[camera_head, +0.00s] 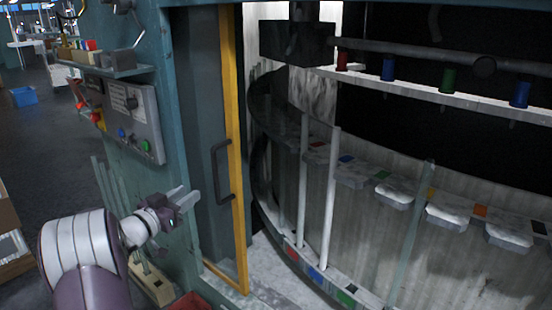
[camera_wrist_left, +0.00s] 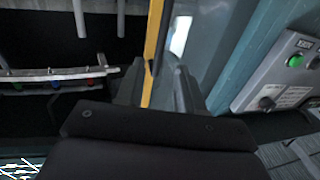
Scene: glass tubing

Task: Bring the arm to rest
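My left arm (camera_head: 85,255) comes in from the lower left, in front of the teal machine wall. Its gripper (camera_head: 184,197) is in free air, left of the yellow-edged door (camera_head: 238,150) and its dark handle (camera_head: 220,170), apart from the handle in the picture. In the left wrist view, the two gripper fingers (camera_wrist_left: 157,90) stand apart with nothing held between them. The yellow door edge (camera_wrist_left: 153,45) shows behind the gap. My right gripper is not in view.
A control panel (camera_head: 133,115) with buttons is on the wall above the gripper. Right of the door, the open machine holds a curved carousel (camera_head: 345,215) with upright tubes (camera_head: 331,195). Colored cylinders (camera_head: 388,68) stand on a shelf. Thin glass tubes (camera_head: 104,188) stand left of the gripper.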

